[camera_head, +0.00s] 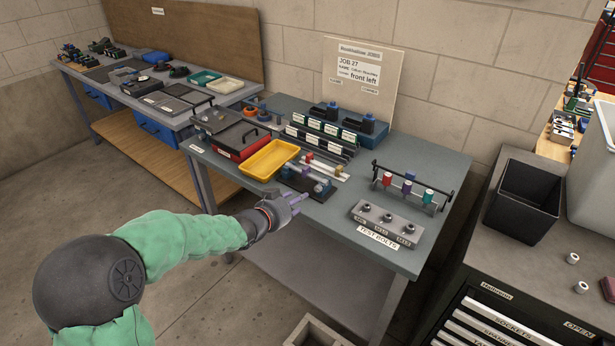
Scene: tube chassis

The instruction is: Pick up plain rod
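No single rod stands out as plain at this size, so I cannot tell which piece it is. A rack (412,187) at the right of the grey workbench (335,215) holds a dark bar and several red, blue and green pieces. A pale strip (325,168) with small coloured pieces lies near the middle of the bench. My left gripper (301,203) is at the bench's front edge, just in front of a dark fixture (306,182) with blue parts. Its fingertips look apart, with nothing visible between them. My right gripper is not in view.
A yellow tray (269,160) and a red case (240,140) stand left of the fixture. A test-bolts block (386,222) sits at the front right. A sign board (362,80) stands behind. A black bin (523,200) is on the right cabinet. Some bench top between is bare.

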